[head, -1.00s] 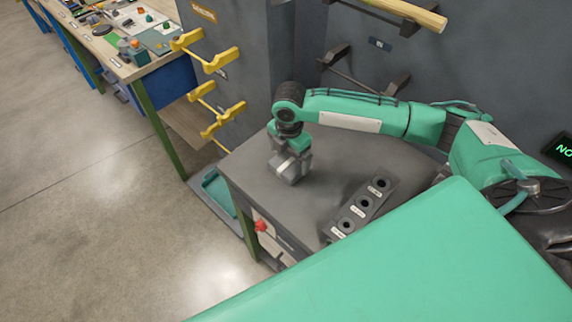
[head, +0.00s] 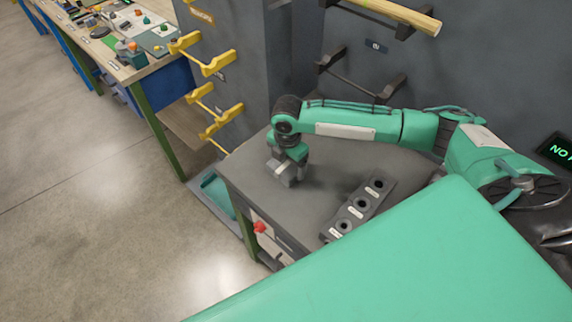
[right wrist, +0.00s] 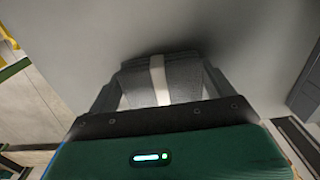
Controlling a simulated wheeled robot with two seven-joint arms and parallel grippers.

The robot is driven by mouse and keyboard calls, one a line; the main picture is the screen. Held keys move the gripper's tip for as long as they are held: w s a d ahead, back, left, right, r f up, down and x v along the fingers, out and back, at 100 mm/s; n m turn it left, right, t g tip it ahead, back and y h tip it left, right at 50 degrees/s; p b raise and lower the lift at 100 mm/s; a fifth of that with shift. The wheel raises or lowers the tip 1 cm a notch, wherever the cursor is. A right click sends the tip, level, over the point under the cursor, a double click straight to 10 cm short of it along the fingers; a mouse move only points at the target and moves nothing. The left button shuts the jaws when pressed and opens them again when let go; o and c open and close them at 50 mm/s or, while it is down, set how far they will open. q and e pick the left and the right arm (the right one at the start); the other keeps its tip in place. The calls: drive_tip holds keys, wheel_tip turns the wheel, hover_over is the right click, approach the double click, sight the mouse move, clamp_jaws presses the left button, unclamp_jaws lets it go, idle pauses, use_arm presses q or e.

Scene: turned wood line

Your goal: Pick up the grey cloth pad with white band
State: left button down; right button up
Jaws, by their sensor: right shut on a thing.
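The grey cloth pad with white band (right wrist: 185,79) is between the fingers of my right gripper (right wrist: 160,92) in the right wrist view. Its white band runs across the middle of the pad. In the head view my right gripper (head: 288,174) is over the grey bench top, near its left edge, pointing down and shut on the pad (head: 279,168). Whether the pad still touches the bench top I cannot tell. My left gripper is not in view.
The grey bench top (head: 325,165) carries a dark block with several labelled holes (head: 358,208) to the right. A red knob (head: 260,227) is on its front. Yellow wall hooks (head: 216,62) stand at the left, and a wooden rod (head: 400,14) rests on a rack above.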

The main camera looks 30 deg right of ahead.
sight(287, 163)
wheel_tip(287, 163, up, 20)
drive_tip(key=b, duration=0.3)
